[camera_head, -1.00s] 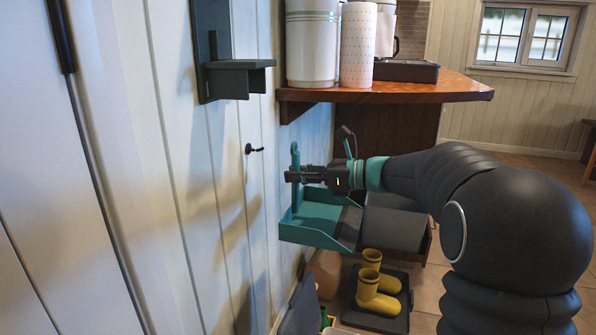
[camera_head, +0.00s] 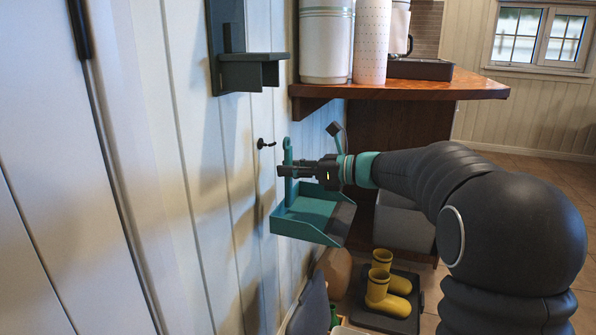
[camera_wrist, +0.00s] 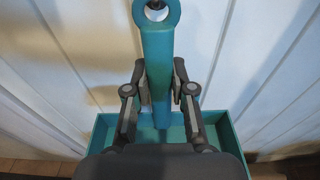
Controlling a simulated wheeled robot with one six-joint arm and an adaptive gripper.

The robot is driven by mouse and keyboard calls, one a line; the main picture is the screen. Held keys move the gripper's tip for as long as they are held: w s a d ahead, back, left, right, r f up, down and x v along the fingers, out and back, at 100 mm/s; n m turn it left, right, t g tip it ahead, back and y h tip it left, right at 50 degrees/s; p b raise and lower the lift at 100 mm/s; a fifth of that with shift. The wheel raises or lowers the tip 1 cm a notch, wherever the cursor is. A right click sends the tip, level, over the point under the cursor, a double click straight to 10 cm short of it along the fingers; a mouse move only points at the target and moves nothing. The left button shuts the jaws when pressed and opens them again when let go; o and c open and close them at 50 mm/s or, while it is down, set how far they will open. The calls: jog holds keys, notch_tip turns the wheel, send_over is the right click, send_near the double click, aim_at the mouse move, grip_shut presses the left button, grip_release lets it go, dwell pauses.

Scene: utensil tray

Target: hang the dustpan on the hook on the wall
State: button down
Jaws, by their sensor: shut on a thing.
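The teal dustpan (camera_head: 312,210) hangs from my gripper (camera_head: 291,170), pan downward and handle upright, close to the white wall. My gripper is shut on the handle, below its ringed top end; the wrist view shows the fingers (camera_wrist: 158,92) on both sides of the handle (camera_wrist: 157,60). The small black hook (camera_head: 266,143) is on the wall, just left of the handle's top in the head view and about level with it. In the wrist view a dark bit shows in the ring's hole (camera_wrist: 156,8); I cannot tell whether the hook enters it.
A dark wall shelf (camera_head: 250,72) juts out above the hook. A wooden counter (camera_head: 430,88) with white canisters stands to the right. Yellow boots (camera_head: 380,285) stand on a dark tray below. The wall left of the hook is bare.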

aim_at(261, 169)
jog(key=shift+x, duration=2.4)
jog(key=shift+f, duration=0.1)
jog(key=c, duration=0.9)
grip_release()
